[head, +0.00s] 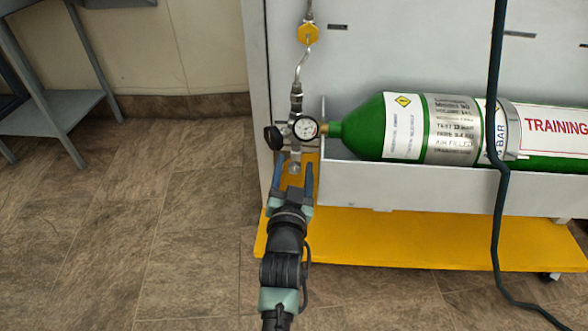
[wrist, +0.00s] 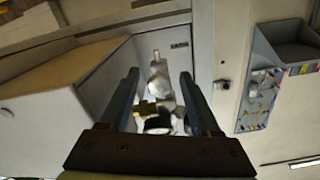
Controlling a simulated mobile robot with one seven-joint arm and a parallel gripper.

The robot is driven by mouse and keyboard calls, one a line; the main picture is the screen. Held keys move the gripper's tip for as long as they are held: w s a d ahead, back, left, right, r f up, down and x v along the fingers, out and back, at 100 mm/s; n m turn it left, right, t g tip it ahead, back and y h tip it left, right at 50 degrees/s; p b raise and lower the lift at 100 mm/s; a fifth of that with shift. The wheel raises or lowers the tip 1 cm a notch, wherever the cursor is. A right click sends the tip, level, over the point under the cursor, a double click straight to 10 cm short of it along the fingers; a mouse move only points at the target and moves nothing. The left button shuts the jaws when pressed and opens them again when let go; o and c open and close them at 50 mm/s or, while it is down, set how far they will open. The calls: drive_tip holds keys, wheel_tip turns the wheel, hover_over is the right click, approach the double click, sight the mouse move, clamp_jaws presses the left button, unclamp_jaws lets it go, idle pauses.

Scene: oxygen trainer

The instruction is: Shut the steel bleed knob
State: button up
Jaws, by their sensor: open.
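The steel bleed knob (head: 295,167) appears as the small silver piece at the lower end of the valve assembly, just below the round gauge (head: 306,127) in the head view. My gripper (head: 293,171) is open, pointing away from me, with one finger on each side of the knob in that view. In the wrist view, steel fittings (wrist: 161,84) show between the spread fingers; I cannot tell which is the knob. No contact is visible. How far the knob is turned cannot be seen.
A black knob (head: 273,138) sits left of the gauge. A green cylinder (head: 355,128) lies right of it behind a white trough wall (head: 430,188). The yellow base (head: 380,240) sticks out below. A dark cable (head: 497,200) hangs at the right. Floor at the left is clear.

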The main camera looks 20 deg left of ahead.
drive_tip(key=shift+s, duration=0.1)
drive_tip(key=v, duration=1.2)
drive_tip(key=shift+s+p, duration=0.4)
drive_tip(key=shift+p, duration=0.05)
drive_tip(key=shift+d, duration=0.15)
